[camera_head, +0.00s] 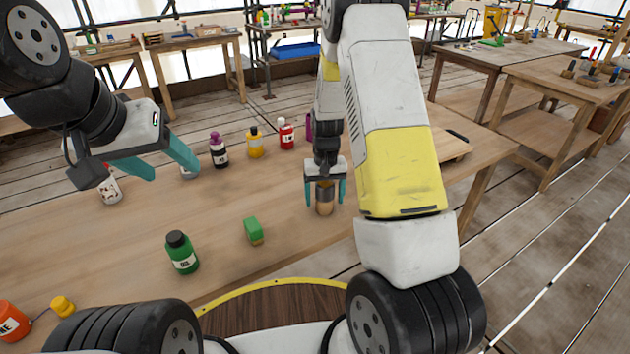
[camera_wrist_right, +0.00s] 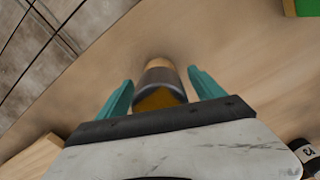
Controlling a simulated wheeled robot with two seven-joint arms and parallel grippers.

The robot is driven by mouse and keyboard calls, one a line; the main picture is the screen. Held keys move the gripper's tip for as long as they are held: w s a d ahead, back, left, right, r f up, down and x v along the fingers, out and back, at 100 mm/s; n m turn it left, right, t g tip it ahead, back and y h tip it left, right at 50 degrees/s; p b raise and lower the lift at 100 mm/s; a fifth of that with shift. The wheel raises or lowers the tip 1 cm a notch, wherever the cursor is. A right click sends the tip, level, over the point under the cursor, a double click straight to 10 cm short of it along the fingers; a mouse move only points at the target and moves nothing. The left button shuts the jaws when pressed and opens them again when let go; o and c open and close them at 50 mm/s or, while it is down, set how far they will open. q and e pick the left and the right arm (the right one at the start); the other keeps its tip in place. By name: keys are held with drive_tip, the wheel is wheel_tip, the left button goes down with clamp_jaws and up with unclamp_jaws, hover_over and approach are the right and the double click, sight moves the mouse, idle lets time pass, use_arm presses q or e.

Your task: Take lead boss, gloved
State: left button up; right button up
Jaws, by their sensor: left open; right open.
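A small upright cylinder, tan below with a dark grey band and a brownish top, is probably the lead boss (camera_head: 325,199). It stands on the wooden table (camera_head: 110,240). My right gripper (camera_head: 325,194) is open, with one teal finger on each side of it. In the right wrist view, the boss (camera_wrist_right: 160,84) lies between the open fingers (camera_wrist_right: 160,92), with a gap showing on both sides. My left gripper (camera_head: 170,165) is open and empty above the left part of the table. I cannot make out any glove.
A green block (camera_head: 253,230) and a green bottle (camera_head: 181,252) stand left of the boss. Purple (camera_head: 218,150), yellow (camera_head: 255,143) and red (camera_head: 286,134) bottles stand behind. A wooden board (camera_head: 452,146) lies at the right. The table between the green block and the boss is clear.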

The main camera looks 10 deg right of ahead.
drive_tip(key=c, duration=1.6)
drive_tip(key=shift+o, duration=0.2)
drive_tip(key=shift+r, duration=0.1)
